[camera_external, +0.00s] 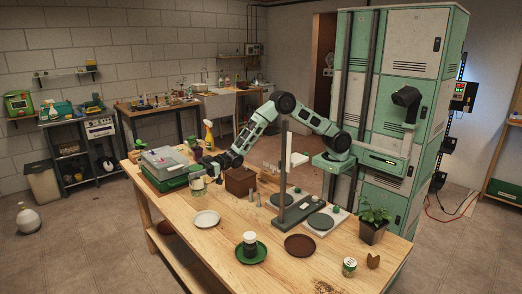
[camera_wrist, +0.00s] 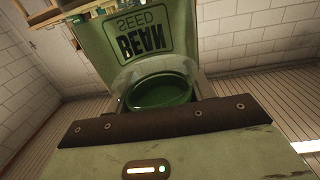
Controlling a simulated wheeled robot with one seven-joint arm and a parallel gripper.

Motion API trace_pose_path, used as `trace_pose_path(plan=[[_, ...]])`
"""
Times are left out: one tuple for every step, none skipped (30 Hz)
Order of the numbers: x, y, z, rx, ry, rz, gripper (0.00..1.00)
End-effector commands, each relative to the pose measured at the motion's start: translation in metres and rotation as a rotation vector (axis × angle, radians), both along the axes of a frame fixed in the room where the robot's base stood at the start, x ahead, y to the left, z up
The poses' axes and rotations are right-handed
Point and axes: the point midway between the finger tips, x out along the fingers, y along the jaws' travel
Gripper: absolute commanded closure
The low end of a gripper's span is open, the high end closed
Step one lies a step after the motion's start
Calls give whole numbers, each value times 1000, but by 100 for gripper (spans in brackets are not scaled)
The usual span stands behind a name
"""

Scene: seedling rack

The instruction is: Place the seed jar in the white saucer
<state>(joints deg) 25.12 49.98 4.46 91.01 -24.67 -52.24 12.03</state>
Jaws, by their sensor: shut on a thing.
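My gripper (camera_external: 212,167) is at the left part of the wooden table, shut on the seed jar (camera_external: 197,183), a small clear jar beside the green boxes. In the wrist view the seed jar (camera_wrist: 160,92) shows as a round green end with a clear rim, just beyond the gripper's dark edge. The fingertips are hard to make out. The white saucer (camera_external: 206,219) lies empty on the table, in front of the jar and apart from it.
A green saucer (camera_external: 251,259) holds a white and green jar (camera_external: 249,240). A brown saucer (camera_external: 300,245) lies to its right. A balance (camera_external: 294,209) with a tall post stands mid-table. A brown box (camera_external: 239,181) is near my gripper. A green surface lettered "BEAN SEED" (camera_wrist: 140,35) fills the upper wrist view.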

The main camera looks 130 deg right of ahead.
Motion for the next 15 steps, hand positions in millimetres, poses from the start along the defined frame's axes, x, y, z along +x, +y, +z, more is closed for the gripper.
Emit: trace_pose_path(plan=[[2,13,0,2,0,-20,96],[3,18,-2,2,-1,-34,96],[3,24,-4,2,0,-52,96],[3,28,-6,2,0,-64,96],[3,31,-7,1,-1,-74,96],[3,35,-8,1,-2,-87,96],[3,37,-9,1,-2,-94,96],[2,39,-10,2,-3,-101,96],[2,42,-13,1,-2,-107,96],[2,43,-15,1,-2,-111,96],[2,43,-19,2,-2,-114,96],[2,44,-25,2,-1,-116,96],[2,44,-31,2,1,-117,96],[2,44,-36,1,0,-117,96],[2,44,-44,1,0,-118,96]])
